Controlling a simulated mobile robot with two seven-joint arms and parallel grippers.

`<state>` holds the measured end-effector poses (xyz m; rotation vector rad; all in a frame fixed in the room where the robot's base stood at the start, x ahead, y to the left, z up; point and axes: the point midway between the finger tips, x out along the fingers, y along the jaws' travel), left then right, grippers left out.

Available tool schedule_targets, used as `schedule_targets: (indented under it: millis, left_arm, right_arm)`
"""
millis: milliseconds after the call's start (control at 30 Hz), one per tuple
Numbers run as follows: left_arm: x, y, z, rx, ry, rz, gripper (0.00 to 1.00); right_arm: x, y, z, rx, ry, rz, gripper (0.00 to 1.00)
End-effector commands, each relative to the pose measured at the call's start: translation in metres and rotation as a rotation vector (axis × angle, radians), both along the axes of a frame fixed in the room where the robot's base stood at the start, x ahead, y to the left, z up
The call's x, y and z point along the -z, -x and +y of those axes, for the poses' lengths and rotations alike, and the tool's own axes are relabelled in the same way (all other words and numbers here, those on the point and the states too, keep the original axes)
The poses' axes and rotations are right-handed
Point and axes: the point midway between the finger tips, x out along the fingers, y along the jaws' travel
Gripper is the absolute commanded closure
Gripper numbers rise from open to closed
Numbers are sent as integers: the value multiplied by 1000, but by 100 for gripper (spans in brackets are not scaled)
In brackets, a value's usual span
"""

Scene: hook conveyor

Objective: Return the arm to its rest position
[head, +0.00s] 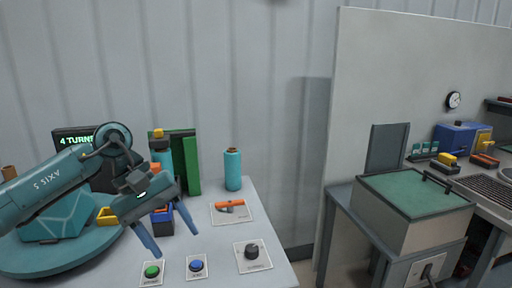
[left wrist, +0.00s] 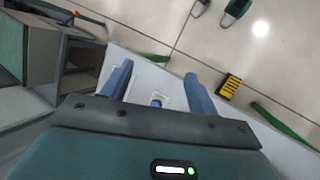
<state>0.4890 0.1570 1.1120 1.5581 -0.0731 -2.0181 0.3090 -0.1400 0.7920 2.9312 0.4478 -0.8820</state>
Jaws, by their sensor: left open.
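The fingers appear apart from the table's controls. My right gripper is not in view.
Near the gripper are a green button (head: 152,270), a blue button (head: 196,265), a black knob (head: 252,251) and an orange-handled switch (head: 231,205). A teal bottle (head: 233,170) stands behind. A round teal platform (head: 95,262) lies under the arm. A green-topped box (head: 415,205) stands right, across a gap.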

Motion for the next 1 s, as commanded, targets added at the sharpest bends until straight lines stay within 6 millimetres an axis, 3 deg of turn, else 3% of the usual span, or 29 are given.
schedule_targets:
  millis: [33, 100, 200, 300, 400, 567, 667, 767, 800, 867, 1000]
  left_arm:
    - [16, 11, -29, -35, 98, 82, 40]
    - [28, 26, -67, -114, 245, 215, 40]
    - [34, 48, -116, -258, 459, 463, 40]
    - [31, 63, -150, -420, 647, 761, 40]
    - [25, 68, -169, -594, 810, 1098, 40]
    - [30, 58, -168, -880, 1012, 1710, 40]
    - [50, 47, -151, -1051, 1105, 2123, 40]
    - [87, 40, -127, -1208, 1175, 2560, 40]
    - [106, 41, -115, 1184, -1123, -2563, 40]
    - [138, 46, -97, 1053, -968, -2369, 40]
    - [222, 83, -56, 746, -679, -1899, 40]
  right_arm:
    - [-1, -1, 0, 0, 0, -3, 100]
    - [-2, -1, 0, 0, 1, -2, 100]
    - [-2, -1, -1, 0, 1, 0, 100]
    - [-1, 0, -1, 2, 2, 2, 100]
    - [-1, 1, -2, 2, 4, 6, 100]
    - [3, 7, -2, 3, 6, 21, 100]
    - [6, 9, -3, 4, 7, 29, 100]
    - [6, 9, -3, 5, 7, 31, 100]
    - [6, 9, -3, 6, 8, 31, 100]
    - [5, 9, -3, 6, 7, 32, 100]
    - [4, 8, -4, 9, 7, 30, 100]
